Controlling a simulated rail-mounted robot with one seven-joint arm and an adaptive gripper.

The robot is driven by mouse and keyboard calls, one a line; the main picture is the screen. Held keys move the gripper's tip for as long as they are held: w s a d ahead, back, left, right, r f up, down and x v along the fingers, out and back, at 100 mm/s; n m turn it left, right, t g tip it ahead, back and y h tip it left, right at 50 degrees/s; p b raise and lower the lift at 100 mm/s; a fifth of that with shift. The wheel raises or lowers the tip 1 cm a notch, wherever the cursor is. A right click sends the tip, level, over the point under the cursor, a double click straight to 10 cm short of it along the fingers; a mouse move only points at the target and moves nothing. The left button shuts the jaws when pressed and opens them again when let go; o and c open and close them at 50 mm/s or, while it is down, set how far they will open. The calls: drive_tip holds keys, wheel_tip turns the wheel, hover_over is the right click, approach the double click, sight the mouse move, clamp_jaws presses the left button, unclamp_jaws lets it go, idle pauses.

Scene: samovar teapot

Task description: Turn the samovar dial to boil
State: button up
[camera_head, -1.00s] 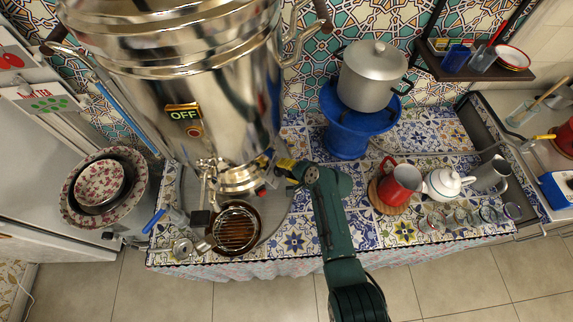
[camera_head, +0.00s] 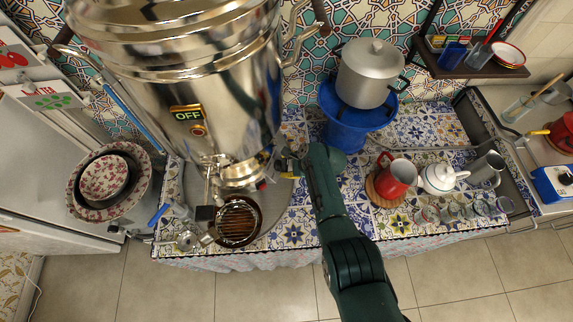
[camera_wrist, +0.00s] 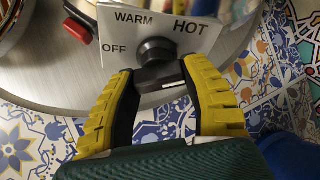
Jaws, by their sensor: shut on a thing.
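The words OFF, WARM and HOT show on the plate; no boil mark is visible. My gripper (camera_wrist: 158,77) has its two yellow fingers closed on the knob's near part, below the plate in the wrist view. In the head view my gripper (camera_head: 285,165) is at the samovar's lower right, its fingertips partly hidden.
A red-handled part (camera_wrist: 77,30) is left of the plate. A teal arm of mine crosses the counter. A blue stand (camera_head: 345,130) with a grey pot (camera_head: 370,75), a red mug (camera_head: 397,177) and a white teapot (camera_head: 440,178) stand to the right.

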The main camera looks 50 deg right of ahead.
drive_tip(key=m+b, duration=0.1)
drive_tip(key=m, duration=0.1)
drive_tip(key=m+y+b, duration=0.1)
drive_tip(key=m, duration=0.1)
drive_tip(key=shift+s+a+f+g, duration=0.1)
drive_tip(key=shift+s+f+g, duration=0.1)
drive_tip(key=shift+g, duration=0.2)
drive_tip(key=shift+m, duration=0.4)
drive_tip(key=shift+w, duration=0.1)
drive_tip(key=o, duration=1.2)
drive_tip(key=shift+r, duration=0.1)
drive_tip(key=shift+r, duration=0.15)
drive_tip(key=shift+s+d+r, duration=0.2)
drive_tip(key=shift+s+r, duration=0.05)
drive_tip(key=shift+r, duration=0.15)
drive_tip(key=v, duration=1.1)
